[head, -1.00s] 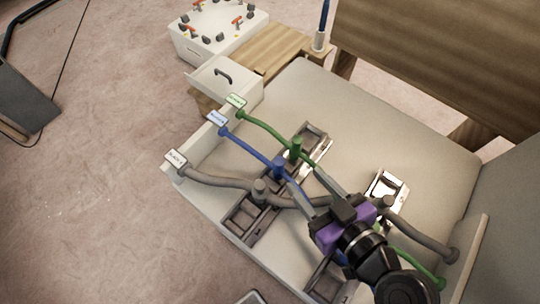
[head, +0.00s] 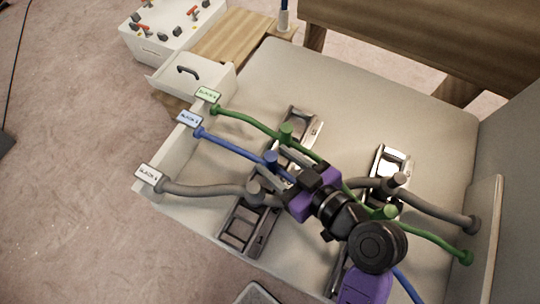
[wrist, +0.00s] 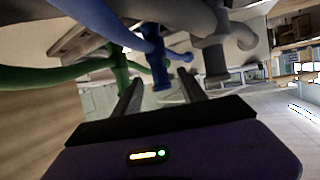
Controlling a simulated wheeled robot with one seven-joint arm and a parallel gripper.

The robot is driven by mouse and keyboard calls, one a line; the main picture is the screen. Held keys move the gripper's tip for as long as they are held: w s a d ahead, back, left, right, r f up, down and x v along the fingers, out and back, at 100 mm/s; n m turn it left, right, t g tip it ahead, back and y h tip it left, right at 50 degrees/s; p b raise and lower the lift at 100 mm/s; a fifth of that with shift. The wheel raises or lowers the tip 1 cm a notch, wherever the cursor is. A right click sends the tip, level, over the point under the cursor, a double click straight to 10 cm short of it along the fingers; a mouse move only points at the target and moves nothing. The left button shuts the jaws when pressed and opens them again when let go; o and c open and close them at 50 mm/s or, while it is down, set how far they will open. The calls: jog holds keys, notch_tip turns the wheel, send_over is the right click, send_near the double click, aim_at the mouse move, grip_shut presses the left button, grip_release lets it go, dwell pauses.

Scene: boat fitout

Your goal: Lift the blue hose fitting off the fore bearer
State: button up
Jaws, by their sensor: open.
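The blue hose fitting (head: 271,158) stands upright on the blue hose (head: 228,145), between a green fitting (head: 286,133) and a grey fitting (head: 254,190). The dark slotted bearer (head: 243,228) runs beneath these three fittings, partly hidden by hoses and my arm. My gripper (head: 284,170) is open, its fingers reaching to the blue fitting. In the wrist view the blue fitting (wrist: 157,64) appears between the two finger ends (wrist: 160,85), with no clear contact. I cannot tell how deep it sits between them.
The grey hose (head: 205,190) and green hose (head: 245,121) run close on either side. A second bearer (head: 391,165) with more fittings lies to the right under my arm. A white drawer (head: 192,75) is open at upper left.

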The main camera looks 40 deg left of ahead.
jog(key=p+x, duration=0.1)
jog(key=x, duration=0.4)
jog(key=shift+s+r, duration=0.1)
jog(key=shift+r, duration=0.1)
jog(key=shift+c, duration=0.2)
grip_shut()
